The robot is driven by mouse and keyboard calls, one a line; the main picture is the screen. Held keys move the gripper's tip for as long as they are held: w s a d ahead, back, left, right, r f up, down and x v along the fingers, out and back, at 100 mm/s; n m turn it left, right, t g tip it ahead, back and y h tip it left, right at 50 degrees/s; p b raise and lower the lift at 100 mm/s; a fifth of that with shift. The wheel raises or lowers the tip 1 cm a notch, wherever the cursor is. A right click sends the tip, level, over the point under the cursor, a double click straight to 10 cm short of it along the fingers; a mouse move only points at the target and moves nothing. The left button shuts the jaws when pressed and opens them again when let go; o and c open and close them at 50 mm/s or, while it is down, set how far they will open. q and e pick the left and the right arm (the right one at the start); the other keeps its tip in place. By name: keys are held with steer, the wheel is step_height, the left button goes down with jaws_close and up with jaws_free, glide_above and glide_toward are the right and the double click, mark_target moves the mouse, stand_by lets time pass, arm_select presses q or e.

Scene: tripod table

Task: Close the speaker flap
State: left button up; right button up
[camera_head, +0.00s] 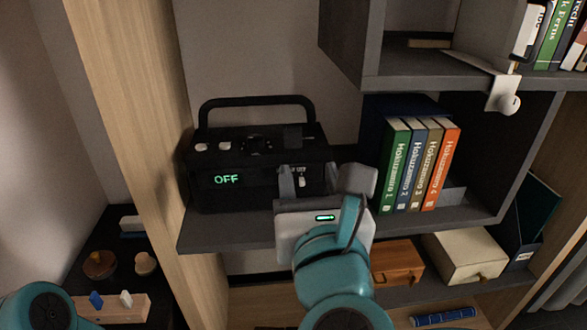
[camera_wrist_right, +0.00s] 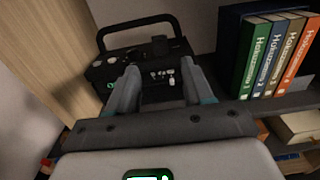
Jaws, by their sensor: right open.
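The speaker (camera_head: 222,192) is a black box with a carrying handle and a green "OFF" display. It stands on the middle shelf and also shows in the right wrist view (camera_wrist_right: 115,62). A small dark panel, which looks like the flap (camera_head: 293,137), stands raised at the right of its top; it also shows in the right wrist view (camera_wrist_right: 159,45). Below it, small light parts show on the front. My right gripper (camera_head: 309,176) is open and empty, its fingers pointing at this part of the front. In the right wrist view its fingers (camera_wrist_right: 159,78) frame it. I cannot tell if they touch.
Several upright books (camera_head: 418,167) stand right of the speaker. A wooden post (camera_head: 130,120) rises at the left. An upper shelf (camera_head: 440,83) overhangs at the right, with a white object (camera_head: 505,95) hanging over its edge. Boxes (camera_head: 465,257) sit below.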

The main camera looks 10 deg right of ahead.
mark_target(294, 131)
arm_select(q)
steer(key=shift+w+a+f+b, duration=0.1)
steer(key=shift+w+f+b, duration=0.3)
steer(key=shift+f, duration=0.2)
steer(key=shift+w+f+b, duration=0.25)
steer(key=shift+f+b, duration=0.2)
steer(key=shift+f, duration=0.15)
arm_select(e)
steer(key=w, duration=1.6)
steer(key=shift+w+a+f, duration=0.1)
steer(key=shift+a+f, duration=0.05)
steer(key=shift+f, duration=0.15)
